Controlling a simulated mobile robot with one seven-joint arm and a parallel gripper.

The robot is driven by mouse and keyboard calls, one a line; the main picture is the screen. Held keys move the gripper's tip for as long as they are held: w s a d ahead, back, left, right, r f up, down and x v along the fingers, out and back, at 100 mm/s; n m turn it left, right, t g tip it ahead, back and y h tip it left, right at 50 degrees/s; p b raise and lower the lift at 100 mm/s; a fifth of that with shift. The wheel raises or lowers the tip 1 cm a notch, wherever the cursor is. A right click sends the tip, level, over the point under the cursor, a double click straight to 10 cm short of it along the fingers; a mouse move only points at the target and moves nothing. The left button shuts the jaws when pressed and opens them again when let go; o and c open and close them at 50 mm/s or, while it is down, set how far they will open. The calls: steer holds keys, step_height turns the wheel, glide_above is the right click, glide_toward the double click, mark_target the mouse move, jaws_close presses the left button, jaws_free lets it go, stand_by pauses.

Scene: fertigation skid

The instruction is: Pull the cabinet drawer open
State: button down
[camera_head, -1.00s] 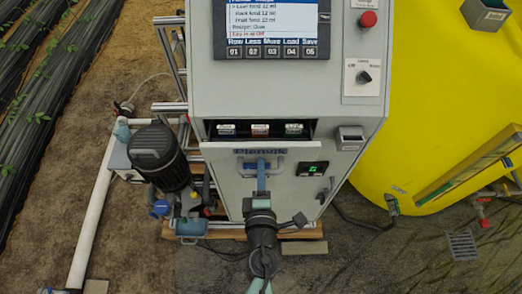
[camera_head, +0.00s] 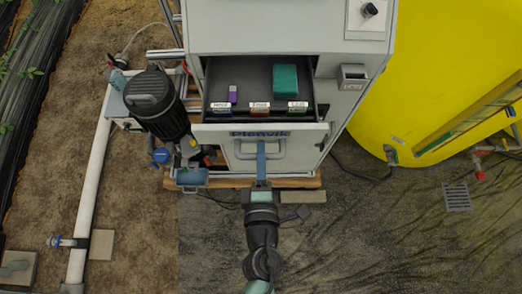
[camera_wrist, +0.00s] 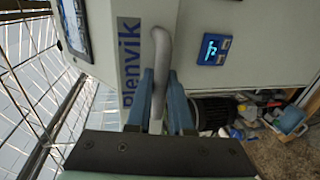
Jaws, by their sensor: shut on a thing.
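The cabinet drawer (camera_head: 222,131) stands well open in the head view, pulled out toward me. Inside it lie a green block (camera_head: 285,80), a small purple item (camera_head: 233,93) and several labelled pieces along the front. The drawer's grey bar handle (camera_head: 282,150) is on its front panel. My gripper (camera_head: 261,153) is at the handle. In the wrist view, my gripper's blue fingers (camera_wrist: 160,100) are on both sides of the handle bar (camera_wrist: 160,60) and shut on it. The drawer front with its lettering (camera_wrist: 130,60) is beside them.
The grey cabinet (camera_head: 280,28) stands behind the drawer. A black pump or motor (camera_head: 157,100) and pipes stand close on the left. A yellow tank (camera_head: 440,80) is on the right. The floor (camera_head: 380,230) in front at right is mostly clear, with a drain grate (camera_head: 456,196).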

steer(key=c, duration=0.8)
jaws_free()
steer(key=b+v, duration=0.6)
steer(key=v, duration=0.7)
